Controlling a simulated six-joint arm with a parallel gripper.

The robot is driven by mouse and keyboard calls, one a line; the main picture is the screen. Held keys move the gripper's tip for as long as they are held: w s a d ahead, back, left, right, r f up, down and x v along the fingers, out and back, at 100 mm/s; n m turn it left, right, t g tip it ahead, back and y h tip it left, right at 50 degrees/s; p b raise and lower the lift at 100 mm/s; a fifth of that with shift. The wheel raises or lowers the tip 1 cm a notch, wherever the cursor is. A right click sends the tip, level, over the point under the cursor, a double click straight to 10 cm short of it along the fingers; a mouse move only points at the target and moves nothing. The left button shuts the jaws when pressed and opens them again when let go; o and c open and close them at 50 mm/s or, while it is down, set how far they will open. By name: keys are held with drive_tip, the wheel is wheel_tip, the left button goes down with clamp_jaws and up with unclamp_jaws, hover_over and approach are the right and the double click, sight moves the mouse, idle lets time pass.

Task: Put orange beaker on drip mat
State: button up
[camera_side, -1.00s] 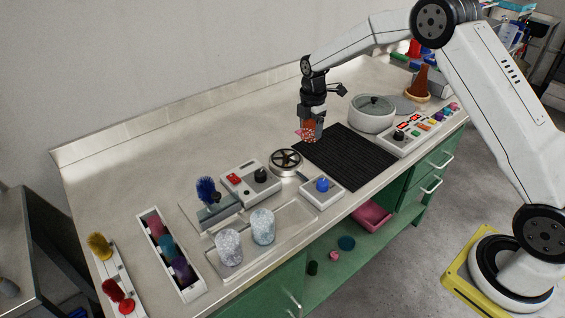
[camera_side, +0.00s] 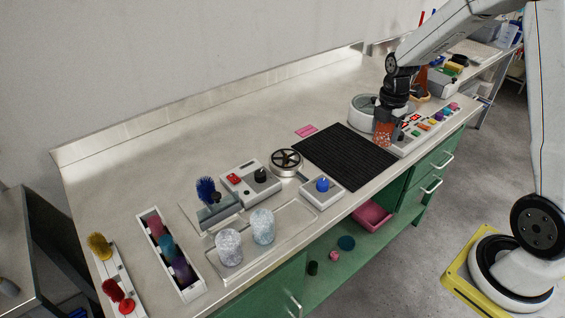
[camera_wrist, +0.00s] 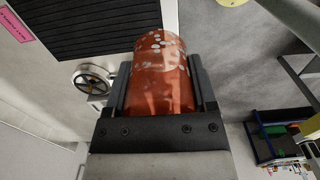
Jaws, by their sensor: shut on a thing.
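My gripper (camera_side: 384,123) is shut on the orange beaker (camera_side: 383,137), a translucent orange cylinder with white spots. The wrist view shows the beaker (camera_wrist: 162,80) between the two dark fingers. The drip mat (camera_side: 345,156), black and ribbed, lies flat on the bench with nothing standing on it. In the side view the beaker is at the mat's right end, in front of the white pot and near the button panel. In the wrist view the mat (camera_wrist: 100,25) is to the left of the beaker. The height of the beaker above the bench is hard to judge.
A pink label (camera_side: 306,131) lies by the mat's back left corner. A white pot (camera_side: 362,108) and a button panel (camera_side: 424,126) stand to the right. A spoked disc (camera_side: 286,161) and a blue-button box (camera_side: 321,191) are left of the mat. Two speckled beakers stand farther left.

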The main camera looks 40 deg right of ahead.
hover_over(349, 149)
drive_tip(key=s, duration=0.1)
drive_tip(key=f, duration=0.8)
drive_tip(key=shift+s+a+f, duration=0.2)
drive_tip(key=shift+a+f, duration=0.05)
drive_tip(key=shift+w+d+f, duration=0.1)
drive_tip(key=shift+w+f, duration=0.35)
drive_tip(key=shift+w+d+f, duration=0.1)
drive_tip(key=shift+w+f, duration=0.1)
drive_tip(key=shift+f, duration=1.65)
drive_tip(key=shift+f, duration=0.15)
